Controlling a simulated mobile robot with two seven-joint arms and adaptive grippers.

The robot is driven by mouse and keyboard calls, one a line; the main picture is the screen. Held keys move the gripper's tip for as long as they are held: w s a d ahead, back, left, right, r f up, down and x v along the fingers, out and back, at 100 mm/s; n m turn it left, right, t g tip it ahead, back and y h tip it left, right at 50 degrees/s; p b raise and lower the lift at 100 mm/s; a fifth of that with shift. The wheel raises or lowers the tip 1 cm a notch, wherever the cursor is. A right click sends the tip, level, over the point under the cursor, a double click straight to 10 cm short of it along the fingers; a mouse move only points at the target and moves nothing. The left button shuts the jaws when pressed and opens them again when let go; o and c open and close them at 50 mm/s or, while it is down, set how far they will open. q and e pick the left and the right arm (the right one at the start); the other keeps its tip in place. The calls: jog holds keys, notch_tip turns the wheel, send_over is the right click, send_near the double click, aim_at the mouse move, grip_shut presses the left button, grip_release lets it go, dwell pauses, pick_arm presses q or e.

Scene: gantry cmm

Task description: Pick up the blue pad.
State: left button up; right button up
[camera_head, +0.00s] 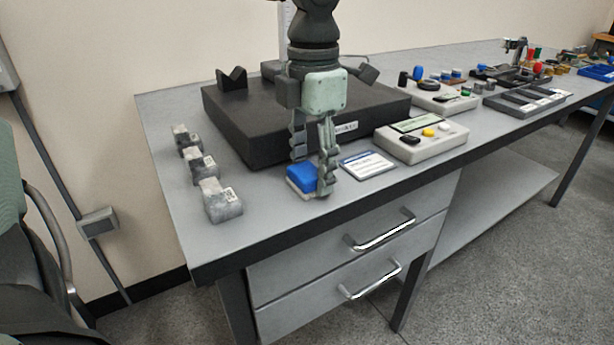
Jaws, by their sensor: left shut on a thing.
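The blue pad (301,177) has a blue top and a pale lower layer. It is at the front of the grey bench, just in front of the black granite block. My left gripper (312,175) comes down from above and is shut on the blue pad, with one finger behind it and one at its front right. The near finger hides part of the pad's right side. I cannot tell whether the pad touches the bench top or is slightly above it. My right gripper is not in view.
The black block (232,118) stands close behind the pad. A white-and-blue card (367,165) lies to the right, then a control box (421,141) with buttons. Several grey marked blocks (220,201) stand at left. The bench's front edge is near.

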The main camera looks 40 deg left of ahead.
pick_arm(q)
notch_tip(320, 180, up, 15)
notch_tip(320, 180, up, 13)
jog(key=p, duration=0.2)
send_over(312, 169)
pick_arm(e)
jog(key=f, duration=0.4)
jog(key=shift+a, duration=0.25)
pick_arm(q)
jog(key=o, duration=0.7)
jog(key=c, duration=0.5)
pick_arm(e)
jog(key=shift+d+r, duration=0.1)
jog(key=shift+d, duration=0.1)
pick_arm(q)
jog(key=shift+s+f, duration=0.1)
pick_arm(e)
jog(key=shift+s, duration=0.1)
